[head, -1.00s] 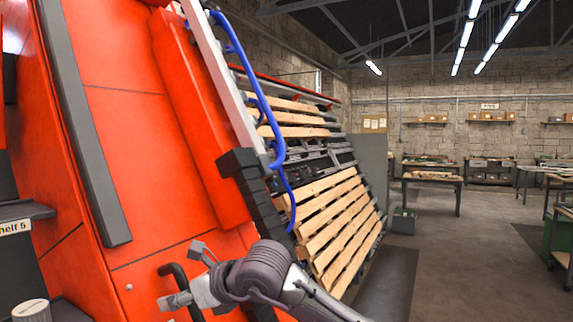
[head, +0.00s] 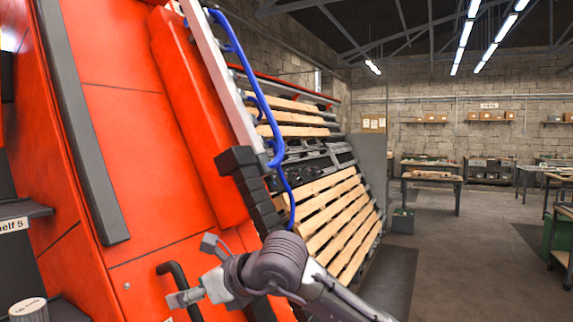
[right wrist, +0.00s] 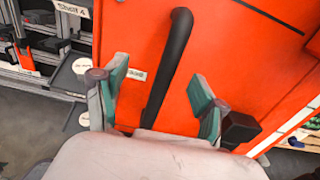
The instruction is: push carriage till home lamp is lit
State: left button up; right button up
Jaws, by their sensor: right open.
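The carriage (head: 130,130) is a large orange-red panelled body, leaning in the head view and filling its left half. A black bar handle (head: 176,285) is fixed low on its face. My right gripper (head: 197,272) is open and empty, just right of the handle. In the right wrist view the handle (right wrist: 168,65) stands between the lines of the two teal-padded fingers (right wrist: 160,85), apparently beyond the tips; I see no contact. I cannot make out a home lamp in either view. My left gripper is not in view.
A pale rail (head: 218,70) with a blue hose (head: 240,60) runs up the carriage's right edge.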

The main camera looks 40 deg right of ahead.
jog(key=v, duration=0.6)
jog(key=shift+s+d+r+b, duration=0.15)
jog(key=shift+s+b, duration=0.2)
dwell(0.4)
